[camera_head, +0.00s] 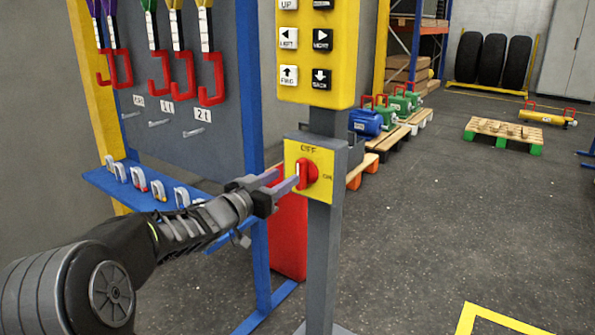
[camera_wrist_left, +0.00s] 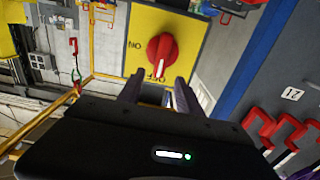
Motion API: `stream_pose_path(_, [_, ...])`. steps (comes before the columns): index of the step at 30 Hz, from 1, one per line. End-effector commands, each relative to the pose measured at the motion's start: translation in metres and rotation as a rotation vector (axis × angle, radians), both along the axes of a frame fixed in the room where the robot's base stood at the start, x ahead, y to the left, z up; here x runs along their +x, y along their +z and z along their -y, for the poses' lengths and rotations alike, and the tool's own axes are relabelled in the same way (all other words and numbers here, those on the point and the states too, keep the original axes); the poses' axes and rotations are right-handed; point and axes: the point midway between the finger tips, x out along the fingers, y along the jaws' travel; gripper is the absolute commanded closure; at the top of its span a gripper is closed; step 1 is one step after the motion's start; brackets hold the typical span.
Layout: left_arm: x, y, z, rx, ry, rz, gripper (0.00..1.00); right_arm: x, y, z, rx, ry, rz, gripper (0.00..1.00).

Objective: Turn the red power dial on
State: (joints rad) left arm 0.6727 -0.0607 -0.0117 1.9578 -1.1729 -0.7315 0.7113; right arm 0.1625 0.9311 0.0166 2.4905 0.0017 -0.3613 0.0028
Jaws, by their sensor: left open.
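The red power dial (camera_head: 311,172) is on a yellow plate (camera_head: 296,159) marked OFF at the top and ON at the right, on a grey post. In the left wrist view the dial (camera_wrist_left: 154,55) appears upside down, its white line pointing towards the OFF label. My left gripper (camera_head: 287,180) is open in front of the plate, to the left of the dial. In the left wrist view its two fingers (camera_wrist_left: 157,88) are apart, with the dial just beyond their tips. I see nothing between them. My right gripper is not in view.
A yellow button panel (camera_head: 318,92) is above the dial on the same post. A rack with hanging slings and red hooks (camera_head: 158,75) stands at the left, with a blue shelf (camera_head: 130,185) of shackles. A red block (camera_head: 289,235) stands behind the post. The floor to the right is open.

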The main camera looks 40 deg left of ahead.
Motion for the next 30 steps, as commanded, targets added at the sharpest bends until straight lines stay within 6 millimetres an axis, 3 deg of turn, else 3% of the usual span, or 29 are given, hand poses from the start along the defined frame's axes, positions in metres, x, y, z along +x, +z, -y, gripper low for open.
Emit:
stream_pose_path(13, [0.062,-0.001,-0.001,0.0,-0.001,0.001,0.58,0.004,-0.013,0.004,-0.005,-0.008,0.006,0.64])
stream_pose_path(24, [0.068,0.0,-0.001,0.0,-0.001,0.001,0.59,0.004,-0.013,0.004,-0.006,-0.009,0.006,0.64])
stream_pose_path(30, [0.068,0.0,-0.001,0.0,0.0,0.001,0.75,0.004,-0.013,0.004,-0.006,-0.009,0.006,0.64])
